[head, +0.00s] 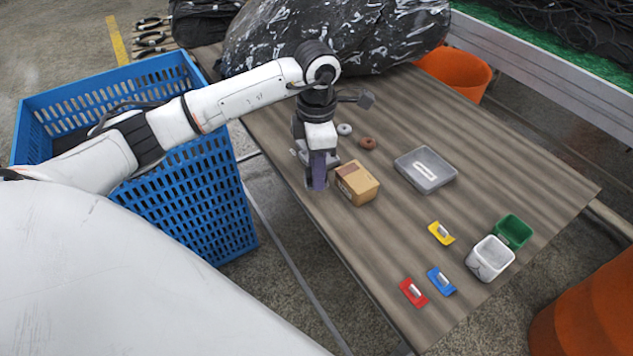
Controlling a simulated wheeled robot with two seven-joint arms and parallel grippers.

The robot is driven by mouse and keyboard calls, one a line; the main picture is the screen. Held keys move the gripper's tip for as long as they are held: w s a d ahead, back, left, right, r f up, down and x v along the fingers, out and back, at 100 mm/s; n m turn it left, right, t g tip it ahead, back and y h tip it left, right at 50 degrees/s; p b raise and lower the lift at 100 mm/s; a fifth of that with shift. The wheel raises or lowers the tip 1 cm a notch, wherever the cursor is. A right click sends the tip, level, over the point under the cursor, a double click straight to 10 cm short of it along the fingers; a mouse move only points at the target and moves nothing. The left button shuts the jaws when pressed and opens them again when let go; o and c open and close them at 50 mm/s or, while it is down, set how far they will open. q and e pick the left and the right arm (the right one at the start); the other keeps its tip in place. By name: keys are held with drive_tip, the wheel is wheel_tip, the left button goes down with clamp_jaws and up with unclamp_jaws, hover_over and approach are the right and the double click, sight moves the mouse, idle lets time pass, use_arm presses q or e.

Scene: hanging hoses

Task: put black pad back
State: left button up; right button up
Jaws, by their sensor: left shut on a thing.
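My left gripper (317,160) points down over the left edge of the table, just left of the cardboard box. It is shut on a dark purplish upright piece (319,174), whose lower end is at or close to the tabletop. I cannot tell whether this piece is the black pad, and no other black pad shows. A red pad (413,293), a blue pad (441,282) and a yellow pad (441,233), each with a pale handle, lie apart on the near right part of the table. My right gripper is not in view.
The cardboard box (357,183) stands close beside the left gripper. A blue crate (205,210) stands left. The table's middle is clear.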

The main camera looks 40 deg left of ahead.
use_arm(q)
drive_tip(key=shift+f, duration=2.1)
drive_tip(key=shift+f, duration=0.1)
drive_tip(key=shift+f, duration=0.15)
drive_tip(key=o, duration=0.9)
wheel_tip(320, 180, up, 12)
drive_tip(key=shift+r, duration=0.25)
